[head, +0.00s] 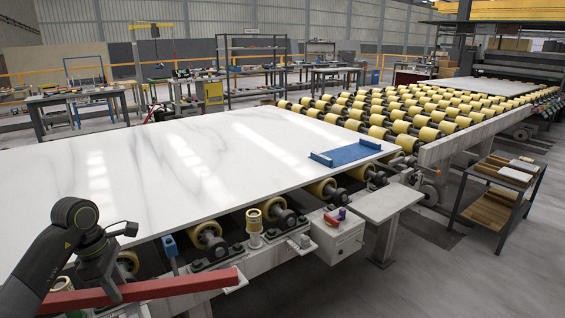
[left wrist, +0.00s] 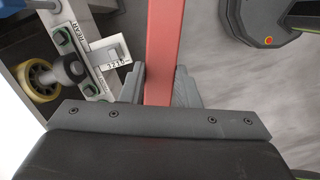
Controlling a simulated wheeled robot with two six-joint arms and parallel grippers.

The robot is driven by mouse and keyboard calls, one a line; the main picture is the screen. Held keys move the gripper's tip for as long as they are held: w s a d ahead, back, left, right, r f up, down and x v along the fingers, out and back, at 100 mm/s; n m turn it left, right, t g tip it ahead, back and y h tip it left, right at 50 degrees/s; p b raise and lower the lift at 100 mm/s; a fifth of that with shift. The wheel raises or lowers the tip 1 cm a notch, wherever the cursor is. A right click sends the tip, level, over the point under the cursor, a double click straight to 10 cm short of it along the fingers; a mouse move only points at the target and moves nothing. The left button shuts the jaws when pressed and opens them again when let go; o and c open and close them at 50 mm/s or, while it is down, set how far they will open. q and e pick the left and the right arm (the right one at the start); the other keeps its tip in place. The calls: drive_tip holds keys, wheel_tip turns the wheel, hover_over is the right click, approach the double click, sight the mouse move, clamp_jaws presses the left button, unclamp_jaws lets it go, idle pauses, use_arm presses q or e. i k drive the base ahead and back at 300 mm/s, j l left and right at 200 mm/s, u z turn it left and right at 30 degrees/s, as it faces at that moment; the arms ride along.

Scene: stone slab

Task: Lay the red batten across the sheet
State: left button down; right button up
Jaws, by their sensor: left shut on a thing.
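The red batten (head: 178,287) is a long straight bar at the lower left of the head view. My left gripper (head: 112,292) is shut on it and holds it roughly level, in front of the sheet's near edge. In the left wrist view the batten (left wrist: 163,50) runs between the two fingers of the gripper (left wrist: 160,88). The sheet (head: 190,165) is a large white slab with grey veins, lying flat on the roller line. The batten is not over it in the head view. My right gripper does not show.
A blue tray-like piece (head: 345,153) lies on the sheet's right corner. A grey control box (head: 337,232) and a small side shelf (head: 388,204) stand at the near edge. Yellow rollers (head: 405,115) extend behind. A rack with boards (head: 497,195) stands right. Most of the sheet's top is clear.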

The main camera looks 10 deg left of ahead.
sight(333, 158)
drive_tip(key=i, duration=1.95)
drive_tip(key=i+z, duration=0.2)
drive_tip(key=i, duration=0.3)
drive_tip(key=i+j+z, duration=0.15)
drive_tip(key=i, duration=0.3)
drive_tip(key=i+j+z, duration=0.2)
drive_tip(key=i, duration=0.25)
